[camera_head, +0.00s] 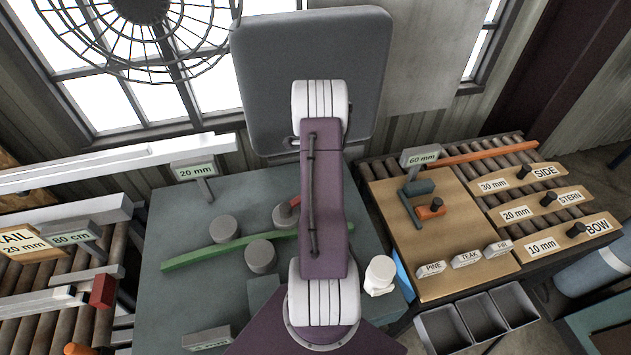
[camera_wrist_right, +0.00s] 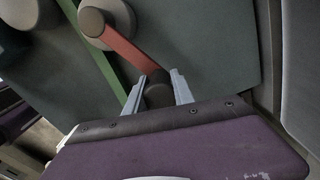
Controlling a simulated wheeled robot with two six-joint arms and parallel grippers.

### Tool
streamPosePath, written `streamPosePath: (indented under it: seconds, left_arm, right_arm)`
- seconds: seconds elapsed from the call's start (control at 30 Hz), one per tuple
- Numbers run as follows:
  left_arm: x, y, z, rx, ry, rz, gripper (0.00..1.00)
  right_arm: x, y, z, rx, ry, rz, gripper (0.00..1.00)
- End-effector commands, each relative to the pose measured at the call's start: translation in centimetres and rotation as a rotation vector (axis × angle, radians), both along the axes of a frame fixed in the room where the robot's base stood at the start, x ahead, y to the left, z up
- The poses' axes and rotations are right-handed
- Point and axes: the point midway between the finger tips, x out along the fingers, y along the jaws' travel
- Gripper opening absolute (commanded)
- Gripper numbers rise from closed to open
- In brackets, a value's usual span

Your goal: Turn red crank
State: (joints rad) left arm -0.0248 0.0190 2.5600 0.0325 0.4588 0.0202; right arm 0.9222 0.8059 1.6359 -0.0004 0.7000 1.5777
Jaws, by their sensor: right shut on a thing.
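The red crank (camera_wrist_right: 125,45) shows in the right wrist view as a flat red arm. It runs from a round grey hub (camera_wrist_right: 105,20) at the top left down to a dark knob (camera_wrist_right: 158,97). My right gripper (camera_wrist_right: 157,80) is shut on this knob, one finger on each side. In the head view only a small red end of the crank (camera_head: 295,202) shows beside the grey hub (camera_head: 284,217); my purple and white arm hides the rest, along with the right gripper. My left gripper is in neither view.
A green strip (camera_head: 205,252) curves between several grey cylinders on the grey-green bench (camera_head: 170,295). A wooden board (camera_head: 445,285) with labelled knobs and blocks lies to the right. Grey bins (camera_head: 480,317) stand at its front. Rollers and white bars are at left.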

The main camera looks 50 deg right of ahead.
Motion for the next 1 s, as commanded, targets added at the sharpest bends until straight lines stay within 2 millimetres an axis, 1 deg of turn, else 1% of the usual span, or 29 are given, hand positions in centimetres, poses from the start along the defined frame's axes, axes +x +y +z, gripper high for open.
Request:
streamPosePath:
  seconds: [0.03, 0.2, 0.23, 0.27, 0.3, 0.57, 0.67, 0.77, 0.9, 1.0]
  left_arm:
    - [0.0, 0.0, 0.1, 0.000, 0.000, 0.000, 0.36]
    - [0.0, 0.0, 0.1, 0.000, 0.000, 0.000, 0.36]
    - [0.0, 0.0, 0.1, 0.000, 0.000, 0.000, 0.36]
    - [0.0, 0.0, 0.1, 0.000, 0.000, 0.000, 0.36]
    - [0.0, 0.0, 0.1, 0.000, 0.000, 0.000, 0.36]
    - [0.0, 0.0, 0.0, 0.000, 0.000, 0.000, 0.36]
    - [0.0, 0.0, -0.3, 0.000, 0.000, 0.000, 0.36]
    - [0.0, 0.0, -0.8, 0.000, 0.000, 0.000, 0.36]
    - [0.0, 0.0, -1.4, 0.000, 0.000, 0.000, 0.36]
    - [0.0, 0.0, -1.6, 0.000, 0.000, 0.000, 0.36]
  right_arm:
    - [0.1, -0.1, 0.3, -0.003, -0.004, -0.002, 0.00]
    - [0.1, -0.1, 0.3, -0.003, -0.004, -0.001, 0.00]
    - [0.1, -0.1, 0.3, -0.003, -0.004, -0.001, 0.38]
    - [0.1, -0.1, 0.3, -0.003, -0.004, -0.001, 0.47]
    - [0.1, -0.1, 0.2, -0.003, -0.003, 0.000, 0.52]
    - [0.1, 0.0, 0.1, -0.002, -0.001, 0.001, 0.52]
    - [0.1, -0.1, 0.7, -0.004, -0.003, 0.001, 0.52]
    - [0.1, -0.1, 2.6, -0.006, -0.005, 0.001, 0.52]
    - [0.1, -0.1, 5.9, -0.008, -0.006, 0.001, 0.52]
    - [0.1, 0.0, 7.7, -0.006, -0.005, 0.001, 0.52]
